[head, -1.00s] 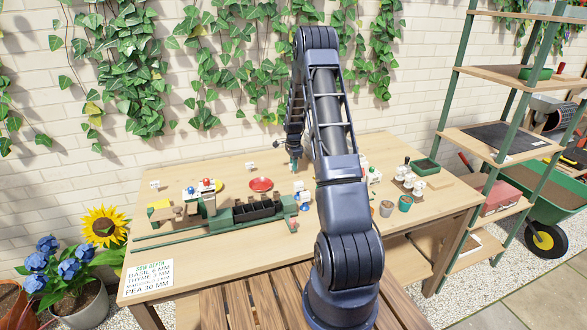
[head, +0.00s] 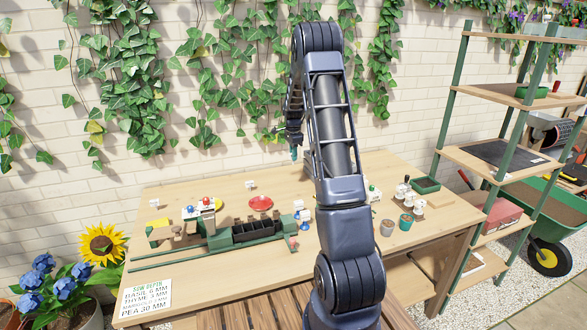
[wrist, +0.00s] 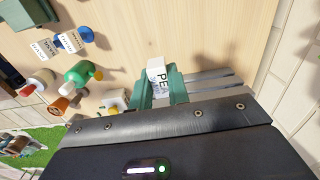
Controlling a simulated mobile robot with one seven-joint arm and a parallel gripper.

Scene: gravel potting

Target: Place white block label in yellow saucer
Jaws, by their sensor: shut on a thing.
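My gripper (wrist: 160,90) is shut on a white block label (wrist: 157,72). The block shows black "PEA" lettering and sits between the green finger pads in the wrist view. In the head view my gripper (head: 294,152) is high above the back of the table, in front of the wall, and the held block is hard to make out there. The yellow saucer (head: 219,203) lies on the table left of the red saucer (head: 260,203), to the left of my gripper. It is partly hidden behind a white block with a red knob.
A green tray rig with dark cells (head: 257,230) stands at the table's middle front. White blocks (head: 250,184) stand around the saucers. Small pots (head: 405,221) and white-labelled jars stand on the right. The table's (head: 190,280) front left is mostly clear.

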